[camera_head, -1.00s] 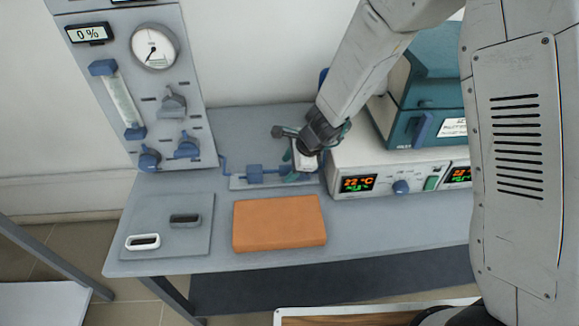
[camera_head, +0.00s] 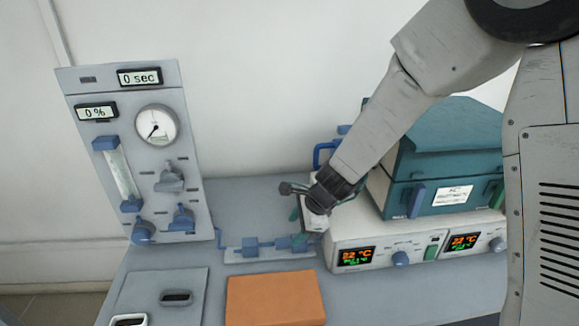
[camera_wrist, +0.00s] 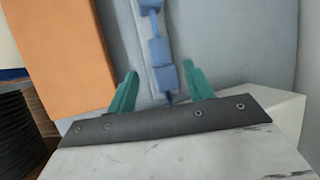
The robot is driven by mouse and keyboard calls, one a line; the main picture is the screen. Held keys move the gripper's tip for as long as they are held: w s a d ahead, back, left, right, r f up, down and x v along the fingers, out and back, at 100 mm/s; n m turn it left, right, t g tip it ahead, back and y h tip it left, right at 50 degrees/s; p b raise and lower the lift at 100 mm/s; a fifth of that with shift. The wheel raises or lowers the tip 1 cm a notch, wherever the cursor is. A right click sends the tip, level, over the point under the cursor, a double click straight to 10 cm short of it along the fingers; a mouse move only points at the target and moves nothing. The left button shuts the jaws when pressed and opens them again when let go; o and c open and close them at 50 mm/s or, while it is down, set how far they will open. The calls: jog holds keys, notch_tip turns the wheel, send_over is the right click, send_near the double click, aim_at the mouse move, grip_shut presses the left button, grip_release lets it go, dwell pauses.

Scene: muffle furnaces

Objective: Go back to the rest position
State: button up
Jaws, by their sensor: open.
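My gripper (camera_wrist: 160,92) is open in the wrist view, its two green fingers apart with nothing held between them. Past the fingers, the blue valve fitting (camera_wrist: 162,52) shows on its pale plate. In the head view my gripper (camera_head: 300,225) is at the end of my arm, beside the left front of the furnace unit, near the right end of the same blue fitting (camera_head: 250,246). My wrist hides part of that area, and I cannot tell whether the fingers touch anything there.
The teal furnace (camera_head: 440,160) sits on a white control base (camera_head: 375,258) at right. A gauge panel (camera_head: 85,140) stands at left. An orange block (camera_head: 275,300) and a grey plate with slots (camera_head: 190,288) lie at the front of the table. The wall behind is bare.

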jog(key=s+d+r+n+g, duration=0.4)
jog(key=s+r+n, duration=0.3)
jog(key=s+n, duration=0.35)
jog(key=s+d+r+n+t+h, duration=0.2)
jog(key=s+d+r+n+h, duration=0.2)
jog(key=s+d+r, duration=1.1)
jog(key=shift+s+d+n+t+h, duration=0.4)
jog(key=shift+s+d+n, duration=0.7)
jog(key=shift+d, duration=0.65)
jog(key=shift+s, duration=0.15)
